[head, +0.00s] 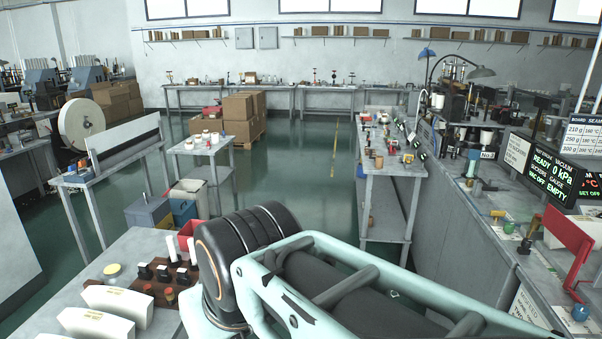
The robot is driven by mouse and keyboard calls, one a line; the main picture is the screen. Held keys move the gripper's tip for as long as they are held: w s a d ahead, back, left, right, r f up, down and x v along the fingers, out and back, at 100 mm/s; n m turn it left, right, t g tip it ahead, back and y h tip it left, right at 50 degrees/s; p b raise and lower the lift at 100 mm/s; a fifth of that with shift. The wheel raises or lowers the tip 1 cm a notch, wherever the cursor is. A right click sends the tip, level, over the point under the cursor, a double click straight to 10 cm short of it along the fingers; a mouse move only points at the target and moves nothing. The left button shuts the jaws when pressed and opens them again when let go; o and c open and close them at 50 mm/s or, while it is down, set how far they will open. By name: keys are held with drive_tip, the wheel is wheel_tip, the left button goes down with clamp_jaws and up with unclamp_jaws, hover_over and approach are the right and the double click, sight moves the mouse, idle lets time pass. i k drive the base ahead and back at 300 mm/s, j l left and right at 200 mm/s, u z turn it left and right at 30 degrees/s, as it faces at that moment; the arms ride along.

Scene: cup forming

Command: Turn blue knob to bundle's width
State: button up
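A round blue knob (580,312) shows at the lower right, on the grey bench top below a red bracket. Whether this is the task's knob I cannot tell. White bundles (118,301), long and wedge-like with small print, lie on the table at the lower left. Which bundle the task means I cannot tell. My arm, a black joint and a pale green frame, fills the lower middle between the bundles and the blue knob. My gripper is not in view.
The red bracket (570,238) rises from the right bench, near a green knob (508,227) and an orange knob (497,214). A dark display (553,171) reads "READY 0 kPa". Small dark blocks and a red box (188,235) stand beside the bundles. The green floor (300,170) is open beyond.

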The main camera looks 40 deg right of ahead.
sight(579, 311)
drive_tip(key=l+z, duration=0.1)
drive_tip(key=z, duration=1.15)
drive_tip(key=i+l+z, duration=0.1)
drive_tip(key=z, duration=0.3)
drive_tip(key=i+z, duration=0.1)
drive_tip(key=z, duration=0.3)
drive_tip(key=i+z, duration=0.15)
drive_tip(key=z, duration=0.3)
drive_tip(key=i+z, duration=0.3)
drive_tip(key=z, duration=0.15)
drive_tip(key=i+j+z, duration=0.25)
drive_tip(key=z, duration=0.15)
drive_tip(key=i+j+z, duration=0.15)
drive_tip(key=i+j, duration=0.45)
drive_tip(key=k+l+u, duration=0.15)
drive_tip(key=l+u, duration=0.15)
drive_tip(key=k+l+u, duration=0.35)
drive_tip(key=l, duration=0.15)
drive_tip(key=k+l+z, duration=0.1)
drive_tip(key=k+l, duration=0.2)
drive_tip(key=i+j+u, duration=0.05)
